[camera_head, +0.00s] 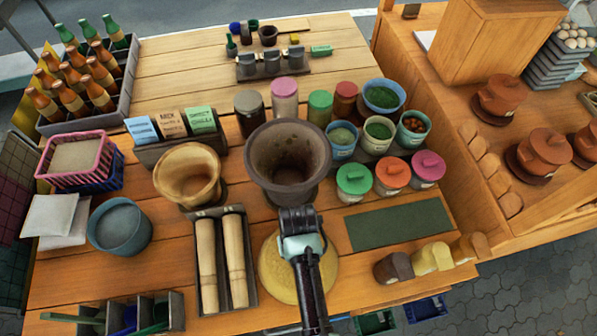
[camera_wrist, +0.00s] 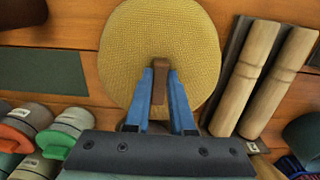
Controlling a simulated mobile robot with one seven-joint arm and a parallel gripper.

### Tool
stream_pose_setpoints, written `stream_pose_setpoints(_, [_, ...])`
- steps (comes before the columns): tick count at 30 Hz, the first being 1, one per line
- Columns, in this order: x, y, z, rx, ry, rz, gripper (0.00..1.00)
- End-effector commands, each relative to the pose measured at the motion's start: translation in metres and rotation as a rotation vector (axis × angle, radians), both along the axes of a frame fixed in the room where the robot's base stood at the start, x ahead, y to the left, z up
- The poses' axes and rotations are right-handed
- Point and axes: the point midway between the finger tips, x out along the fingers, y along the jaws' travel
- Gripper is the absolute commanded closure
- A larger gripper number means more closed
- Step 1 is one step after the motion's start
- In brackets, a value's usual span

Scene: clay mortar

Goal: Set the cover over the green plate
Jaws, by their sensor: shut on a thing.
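The cover (camera_head: 275,278) is a round, yellow woven disc near the front middle of the table, partly hidden by my arm. I cannot tell whether the cover touches the table. The green plate (camera_head: 400,225) is a flat dark green rectangle to the right of the cover, bare and apart from it. It also shows in the wrist view (camera_wrist: 42,73).
A dark mortar (camera_head: 262,185) stands just behind my gripper. Two wooden pestles (camera_head: 207,262) lie in a tray left of the cover. Lidded jars (camera_head: 392,176) stand behind the plate.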

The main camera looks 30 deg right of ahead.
Motion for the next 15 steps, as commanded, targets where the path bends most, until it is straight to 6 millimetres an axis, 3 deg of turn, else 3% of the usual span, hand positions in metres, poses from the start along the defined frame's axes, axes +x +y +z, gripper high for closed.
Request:
stream_pose_setpoints(1, [0.0003, -0.0001, 0.0003, 0.0, -0.001, 0.0, 0.73])
stream_pose_setpoints(6, [0.0002, -0.0001, 0.0002, 0.0, 0.0, 0.0, 0.43])
stream_pose_setpoints(15, [-0.0002, 0.0002, 0.0006, 0.0, 0.001, 0.0, 0.43])
